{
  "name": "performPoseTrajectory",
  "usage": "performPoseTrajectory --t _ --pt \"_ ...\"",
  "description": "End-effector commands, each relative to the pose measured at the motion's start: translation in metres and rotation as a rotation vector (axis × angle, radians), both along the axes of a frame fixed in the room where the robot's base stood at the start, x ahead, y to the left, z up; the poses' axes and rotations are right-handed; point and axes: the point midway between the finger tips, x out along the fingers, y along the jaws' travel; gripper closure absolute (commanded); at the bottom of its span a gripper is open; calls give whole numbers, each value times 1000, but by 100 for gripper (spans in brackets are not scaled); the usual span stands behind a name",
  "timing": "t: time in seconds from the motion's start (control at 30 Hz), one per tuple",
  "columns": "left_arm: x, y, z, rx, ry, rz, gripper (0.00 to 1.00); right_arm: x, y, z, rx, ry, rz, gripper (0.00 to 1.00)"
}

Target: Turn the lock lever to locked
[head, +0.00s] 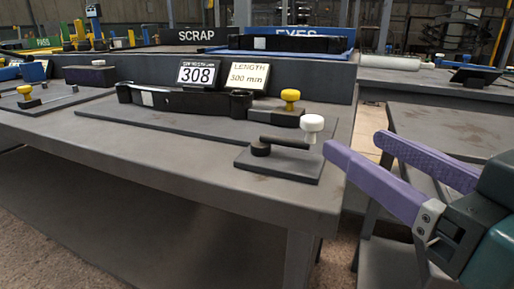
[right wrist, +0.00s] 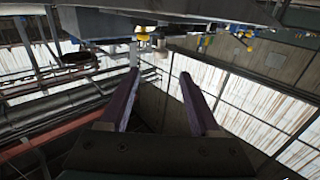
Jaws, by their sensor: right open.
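The lock lever (head: 284,143) is a dark flat bar with a white knob (head: 312,123) at its right end and a round black pivot (head: 260,148) at its left end. It sits on a dark base plate (head: 278,168) near the bench's right corner. My right gripper (head: 356,146) has purple fingers spread apart, with nothing between them. It is to the right of the white knob and apart from it, beyond the bench edge. Its open fingers (right wrist: 160,72) also show in the right wrist view. My left gripper is not in view.
The bench (head: 165,140) holds a black spring fixture (head: 185,102), a "308" display (head: 199,74), a "300 mm" length card (head: 248,75) and a yellow knob (head: 290,96) behind the lever. Another table (head: 450,128) stands right.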

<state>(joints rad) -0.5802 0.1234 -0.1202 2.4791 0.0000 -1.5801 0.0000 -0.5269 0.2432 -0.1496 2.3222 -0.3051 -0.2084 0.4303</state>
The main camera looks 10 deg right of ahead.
Motion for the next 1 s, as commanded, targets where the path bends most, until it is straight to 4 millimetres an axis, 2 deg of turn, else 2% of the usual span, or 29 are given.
performPoseTrajectory --t 0.17,0.6,0.8,1.0 --pt "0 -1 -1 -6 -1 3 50 13 3 1 0 -6 2 37" --pt "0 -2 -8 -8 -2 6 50 80 16 0 1 -4 1 37" --pt "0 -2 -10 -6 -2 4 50 95 19 0 0 -2 2 37" --pt "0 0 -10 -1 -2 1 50 97 19 0 0 -1 1 37"
